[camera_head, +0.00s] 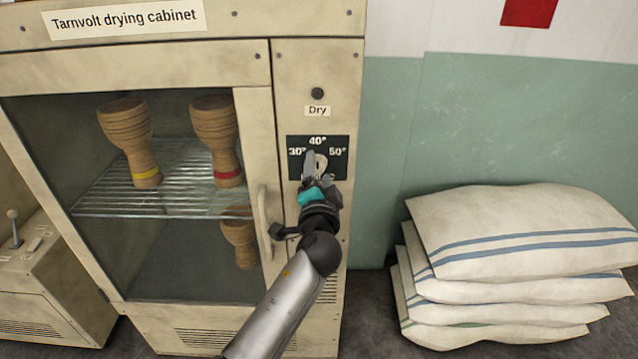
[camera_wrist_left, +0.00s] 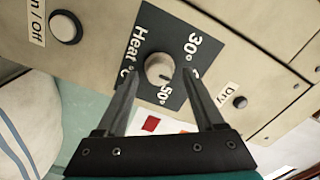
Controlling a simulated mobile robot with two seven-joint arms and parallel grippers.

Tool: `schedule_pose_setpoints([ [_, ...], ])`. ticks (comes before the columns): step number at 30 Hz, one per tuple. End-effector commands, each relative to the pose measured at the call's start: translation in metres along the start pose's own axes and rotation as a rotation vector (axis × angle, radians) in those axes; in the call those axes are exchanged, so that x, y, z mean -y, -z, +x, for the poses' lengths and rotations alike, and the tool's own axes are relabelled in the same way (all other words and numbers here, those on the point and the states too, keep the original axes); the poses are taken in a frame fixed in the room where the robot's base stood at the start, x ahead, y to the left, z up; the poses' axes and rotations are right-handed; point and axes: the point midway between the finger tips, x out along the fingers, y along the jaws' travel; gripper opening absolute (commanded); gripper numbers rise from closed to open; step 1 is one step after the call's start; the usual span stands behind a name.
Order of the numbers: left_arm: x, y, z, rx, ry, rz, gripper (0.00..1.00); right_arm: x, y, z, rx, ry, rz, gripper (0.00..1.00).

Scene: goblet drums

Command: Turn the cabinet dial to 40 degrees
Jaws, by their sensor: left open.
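The cabinet dial (camera_head: 321,160) is a small cream knob on a black plate (camera_head: 342,174) marked 30°, 40° and 50°, on the drying cabinet's right panel. My left gripper (camera_head: 314,168) is in front of it and hides part of it. In the left wrist view the round dial (camera_wrist_left: 158,68) shows between the two fingertips of my open left gripper (camera_wrist_left: 159,74), one finger on either side. I cannot tell whether the fingers touch it. The 40° mark is mostly hidden there by a finger. Where the dial points is unclear. My right gripper is not in view.
The drying cabinet's door handle (camera_head: 266,222) stands left of my arm. Goblet drums (camera_head: 127,130) stand on a wire shelf (camera_head: 95,198) behind the glass. Stacked sacks (camera_head: 500,235) lie at right. A Dry button (camera_wrist_left: 240,102) and an On/Off button (camera_wrist_left: 66,26) flank the dial plate.

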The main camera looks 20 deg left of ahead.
Motion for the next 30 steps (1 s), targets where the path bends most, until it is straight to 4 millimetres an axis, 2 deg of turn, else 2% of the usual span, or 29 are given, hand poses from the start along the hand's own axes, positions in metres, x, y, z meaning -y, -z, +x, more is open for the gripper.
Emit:
schedule_pose_setpoints([
  [5, -0.001, 0.000, -0.017, -0.001, -0.003, -0.001, 0.70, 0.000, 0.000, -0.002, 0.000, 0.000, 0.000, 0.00],
  [21, -0.002, -0.001, -0.116, 0.001, -0.003, -0.001, 0.70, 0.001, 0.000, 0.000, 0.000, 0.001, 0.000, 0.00],
  [25, -0.001, 0.000, -0.134, 0.001, -0.003, -0.001, 0.70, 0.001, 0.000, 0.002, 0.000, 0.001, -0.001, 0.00],
  [30, -0.001, -0.001, -0.147, 0.001, -0.002, 0.000, 0.70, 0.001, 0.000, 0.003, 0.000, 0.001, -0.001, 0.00],
])
